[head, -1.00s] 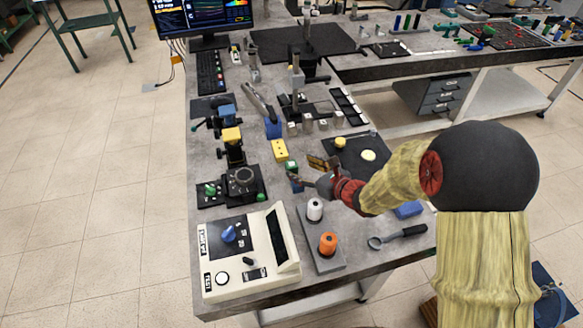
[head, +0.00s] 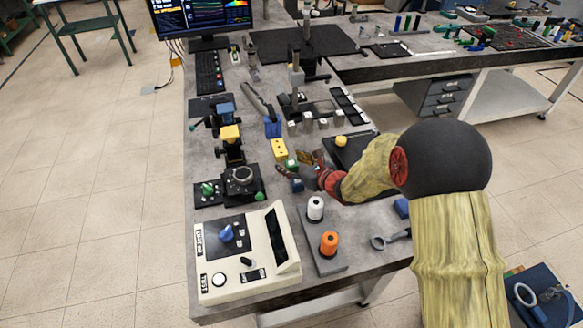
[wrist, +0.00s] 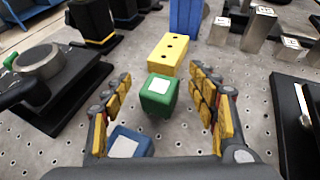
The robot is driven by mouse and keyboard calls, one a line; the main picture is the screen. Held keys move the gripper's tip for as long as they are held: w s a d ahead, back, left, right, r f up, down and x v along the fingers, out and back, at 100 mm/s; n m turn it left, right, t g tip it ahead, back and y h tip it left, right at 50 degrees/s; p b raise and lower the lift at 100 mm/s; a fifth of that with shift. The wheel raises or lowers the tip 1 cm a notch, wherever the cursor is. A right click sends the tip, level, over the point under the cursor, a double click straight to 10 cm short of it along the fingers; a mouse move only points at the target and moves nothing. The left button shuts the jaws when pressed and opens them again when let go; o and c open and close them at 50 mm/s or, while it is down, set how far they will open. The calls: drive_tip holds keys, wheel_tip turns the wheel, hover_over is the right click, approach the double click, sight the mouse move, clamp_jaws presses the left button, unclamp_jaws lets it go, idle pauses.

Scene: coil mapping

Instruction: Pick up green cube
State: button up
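The green cube (wrist: 158,95) has a white square on top and sits on the grey perforated table. In the wrist view it lies between and slightly beyond the fingertips of my gripper (wrist: 165,100), which is open with nothing between its yellow-padded fingers touching the cube. The green cube also shows in the head view (head: 291,164), just beyond my gripper (head: 305,168).
A yellow block (wrist: 168,53) with dark holes stands right behind the green cube. A blue cube (wrist: 130,142) is close by the left finger. A blue block (wrist: 186,18) is farther back. A black device with a round top (wrist: 40,62) stands at left.

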drive_tip(key=shift+c, duration=1.2)
drive_tip(key=c, duration=1.1)
drive_tip(key=shift+c, duration=0.3)
